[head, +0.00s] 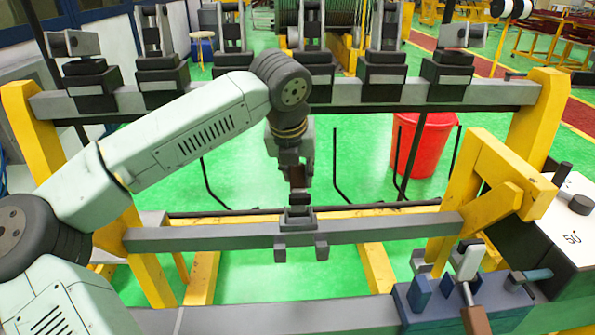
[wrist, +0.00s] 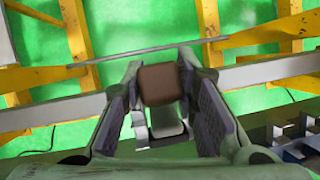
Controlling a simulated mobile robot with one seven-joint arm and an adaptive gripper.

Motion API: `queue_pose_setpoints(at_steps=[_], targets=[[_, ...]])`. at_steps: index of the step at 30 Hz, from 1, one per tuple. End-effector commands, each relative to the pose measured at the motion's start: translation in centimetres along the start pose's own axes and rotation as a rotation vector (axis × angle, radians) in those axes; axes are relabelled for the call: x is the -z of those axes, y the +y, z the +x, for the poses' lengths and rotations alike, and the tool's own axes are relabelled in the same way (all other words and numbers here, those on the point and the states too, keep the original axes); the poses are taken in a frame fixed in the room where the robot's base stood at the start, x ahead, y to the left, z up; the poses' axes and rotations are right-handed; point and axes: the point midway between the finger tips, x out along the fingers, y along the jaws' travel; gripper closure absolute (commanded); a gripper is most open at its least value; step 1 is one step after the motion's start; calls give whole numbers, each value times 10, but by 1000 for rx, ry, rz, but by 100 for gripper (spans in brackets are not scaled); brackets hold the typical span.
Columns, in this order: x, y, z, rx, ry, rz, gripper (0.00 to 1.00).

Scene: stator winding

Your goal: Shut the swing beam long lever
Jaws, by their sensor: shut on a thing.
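The swing beam (head: 380,231) is a grey bar that spans the middle of the head view between yellow supports. A dark clamp (head: 299,222) sits at its centre. The long lever stands roughly upright above the clamp, mostly hidden by my gripper (head: 297,176) in the head view. In the wrist view, its brown handle (wrist: 162,84) is between my two fingers, with a pale metal part (wrist: 165,122) below it. My gripper is shut on this handle from above. The lever's exact angle and the clamp's inside cannot be told.
A rear grey beam (head: 215,100) carries several dark clamps with raised grey arms. At the lower right, a blue block (head: 425,300) bears a lever with a brown handle (head: 476,320). A red bucket (head: 424,145) stands behind the swing beam. Green floor shows between the yellow frames.

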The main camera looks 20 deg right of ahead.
Motion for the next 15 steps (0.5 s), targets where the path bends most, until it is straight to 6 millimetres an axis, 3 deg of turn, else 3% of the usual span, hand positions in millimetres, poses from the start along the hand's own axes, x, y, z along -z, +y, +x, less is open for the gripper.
queue_pose_setpoints(at_steps=[9, 15], targets=[[0, 0, 0, -1, 0, 0, 100], [0, 0, 0, -1, 0, 0, 100]])
